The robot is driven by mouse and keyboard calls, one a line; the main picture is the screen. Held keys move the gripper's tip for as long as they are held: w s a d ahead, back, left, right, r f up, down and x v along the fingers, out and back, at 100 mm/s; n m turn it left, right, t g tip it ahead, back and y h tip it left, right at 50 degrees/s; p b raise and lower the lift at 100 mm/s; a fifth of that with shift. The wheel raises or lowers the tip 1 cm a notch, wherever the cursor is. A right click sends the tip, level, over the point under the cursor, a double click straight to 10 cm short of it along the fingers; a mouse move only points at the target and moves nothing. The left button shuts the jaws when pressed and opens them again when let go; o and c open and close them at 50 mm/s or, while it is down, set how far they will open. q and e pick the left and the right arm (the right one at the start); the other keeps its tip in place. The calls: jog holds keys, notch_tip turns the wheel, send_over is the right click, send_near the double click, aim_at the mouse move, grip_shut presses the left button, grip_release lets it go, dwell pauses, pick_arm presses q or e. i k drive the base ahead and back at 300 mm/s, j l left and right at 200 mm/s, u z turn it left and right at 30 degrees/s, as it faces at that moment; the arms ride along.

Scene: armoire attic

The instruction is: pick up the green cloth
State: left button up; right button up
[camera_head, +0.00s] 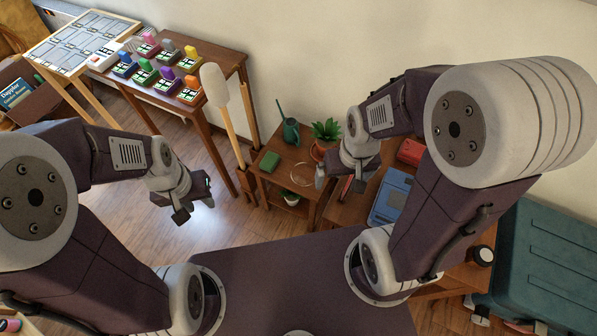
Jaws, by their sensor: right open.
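A small green folded block, which looks like the green cloth (270,162), lies on the top of a small wooden side table (262,178), near its left edge. My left gripper (195,208) is over the open floor, to the left of the side table and apart from the cloth. Its fingers look spread, with nothing between them. My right gripper (333,184) is open at the right side of the side table, to the right of the cloth and apart from it. It hides part of the table's right side.
A dark green watering can (291,132) and a potted plant (325,135) stand behind the cloth. A glass dish (301,174) is to its right. A long white-headed paddle (222,100) stands to the left. A blue case (392,196) lies farther right. Floor at left is clear.

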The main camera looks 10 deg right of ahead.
aim_at(269, 162)
jog(key=i+j+u, duration=0.25)
jog(key=i+j, duration=0.25)
jog(key=j, duration=0.15)
jog(key=i+l+u, duration=0.15)
jog(key=i, duration=0.25)
